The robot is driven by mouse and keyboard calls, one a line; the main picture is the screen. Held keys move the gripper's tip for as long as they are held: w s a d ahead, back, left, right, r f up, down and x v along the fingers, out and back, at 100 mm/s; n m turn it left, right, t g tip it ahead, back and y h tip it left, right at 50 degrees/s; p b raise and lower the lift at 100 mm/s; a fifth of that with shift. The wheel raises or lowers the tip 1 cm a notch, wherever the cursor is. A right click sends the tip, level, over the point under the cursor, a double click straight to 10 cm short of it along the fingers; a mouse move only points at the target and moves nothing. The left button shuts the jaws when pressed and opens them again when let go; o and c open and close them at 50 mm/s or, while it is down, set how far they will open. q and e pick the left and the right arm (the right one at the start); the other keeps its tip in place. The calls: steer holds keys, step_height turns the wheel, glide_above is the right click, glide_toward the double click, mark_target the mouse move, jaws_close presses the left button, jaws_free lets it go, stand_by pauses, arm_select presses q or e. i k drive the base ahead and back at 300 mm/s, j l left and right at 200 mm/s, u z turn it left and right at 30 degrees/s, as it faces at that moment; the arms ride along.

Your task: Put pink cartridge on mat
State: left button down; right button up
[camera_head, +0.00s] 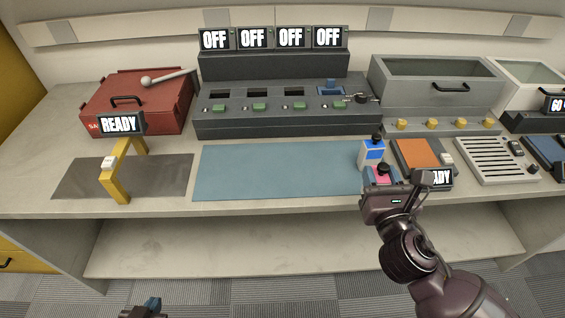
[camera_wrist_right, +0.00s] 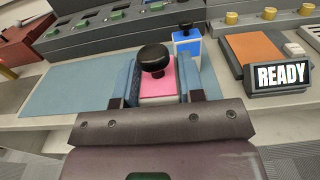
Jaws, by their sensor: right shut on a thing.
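The pink cartridge (camera_wrist_right: 158,88) with a round black knob sits between the fingers of my right gripper (camera_wrist_right: 155,85), which is shut on it. In the head view the pink cartridge (camera_head: 381,179) is partly hidden by that gripper (camera_head: 380,182), at the right front end of the blue mat (camera_head: 270,168). I cannot tell whether the cartridge touches the mat. The mat also shows in the right wrist view (camera_wrist_right: 75,90), left of the cartridge. Only the tip of my left gripper (camera_head: 147,306) shows at the bottom edge; its jaw opening cannot be made out.
A blue and white cartridge (camera_head: 372,152) stands just behind the pink one. An orange pad (camera_head: 417,153) with a READY sign lies to the right. A yellow arch (camera_head: 119,170) stands at left. The grey console (camera_head: 270,105) lies behind. The mat's left and middle are clear.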

mark_target(312, 166)
steer(key=i+j, duration=0.1)
steer(key=j, duration=0.2)
steer(key=i+j, duration=0.1)
steer(key=j, duration=0.25)
steer(key=i+j+z, duration=0.1)
steer(key=j, duration=0.2)
steer(key=i+j, duration=0.1)
steer(key=j, duration=0.25)
